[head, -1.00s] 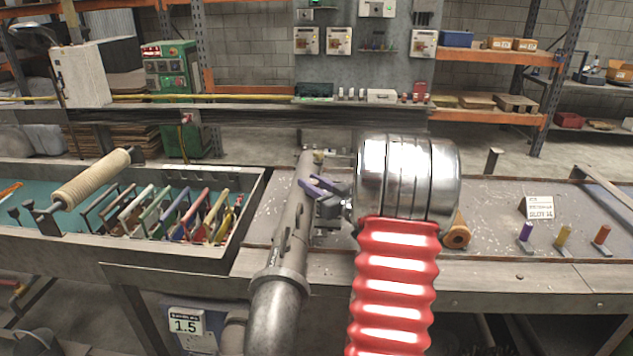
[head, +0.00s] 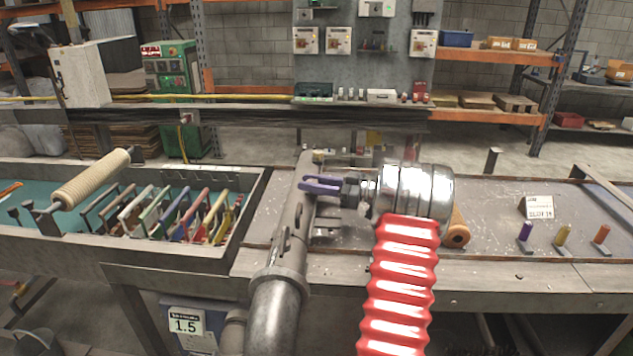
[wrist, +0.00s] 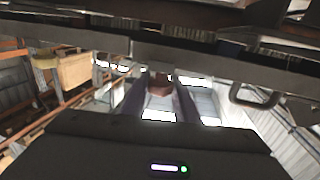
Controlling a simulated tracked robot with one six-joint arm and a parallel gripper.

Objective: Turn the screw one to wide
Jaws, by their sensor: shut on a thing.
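A grey metal pipe (head: 290,235) runs away from me across the bench, with small dark slots along its side. My gripper (head: 320,186) has purple fingers and lies across the pipe's far part, coming in from the right. In the wrist view the two fingers (wrist: 161,100) stand on either side of a small reddish-brown part (wrist: 162,88). My gripper is shut on this part. It is too small and blurred to tell whether it is the screw. No marking for one or wide is readable.
A tray (head: 252,200) with several coloured frames and a cream roller (head: 90,179) lies left. On the right stand a small label (head: 540,207), several coloured pegs (head: 563,236) and an orange-brown roll (head: 457,234). The bench between pegs and pipe is mostly clear.

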